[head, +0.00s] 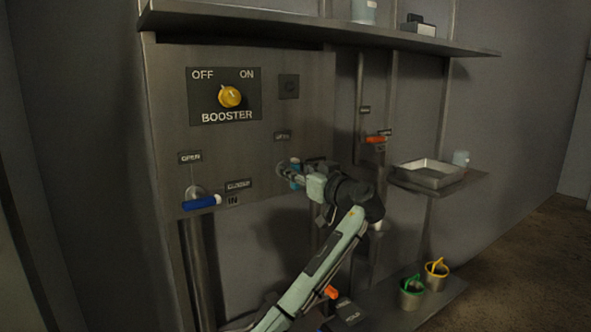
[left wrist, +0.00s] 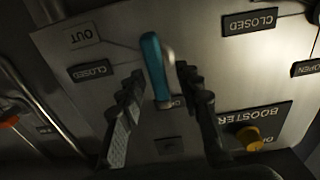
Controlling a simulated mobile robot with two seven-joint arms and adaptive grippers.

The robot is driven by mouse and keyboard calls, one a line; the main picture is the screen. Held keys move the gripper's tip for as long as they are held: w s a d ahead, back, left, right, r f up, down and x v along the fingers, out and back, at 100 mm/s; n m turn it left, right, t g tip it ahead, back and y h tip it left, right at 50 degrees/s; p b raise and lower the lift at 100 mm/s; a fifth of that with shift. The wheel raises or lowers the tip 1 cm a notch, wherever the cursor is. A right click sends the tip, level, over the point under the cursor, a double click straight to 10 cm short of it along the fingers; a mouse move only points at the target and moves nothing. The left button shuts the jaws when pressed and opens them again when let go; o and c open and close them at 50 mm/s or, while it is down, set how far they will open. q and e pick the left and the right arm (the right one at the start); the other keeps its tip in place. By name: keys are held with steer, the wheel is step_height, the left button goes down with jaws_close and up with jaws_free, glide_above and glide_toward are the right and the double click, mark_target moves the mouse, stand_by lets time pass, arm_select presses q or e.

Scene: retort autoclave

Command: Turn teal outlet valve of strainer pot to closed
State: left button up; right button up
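The teal outlet valve handle (left wrist: 152,62) stands near upright in the left wrist view, its lower end beside a partly hidden label. A CLOSED label (left wrist: 90,70) and an OUT label (left wrist: 82,36) are to its left. My left gripper (left wrist: 160,74) is open, with one finger on each side of the handle; I cannot tell whether either finger touches it. In the head view, my left gripper (head: 299,171) is at the panel and hides most of the teal handle (head: 294,182). My right gripper is not in view.
The steel panel carries a blue-handled valve (head: 202,202) and a yellow BOOSTER knob (head: 229,96). A shelf (head: 300,27) overhangs the panel. Two small buckets stand at lower right.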

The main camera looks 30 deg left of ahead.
arm_select(q)
jaws_close()
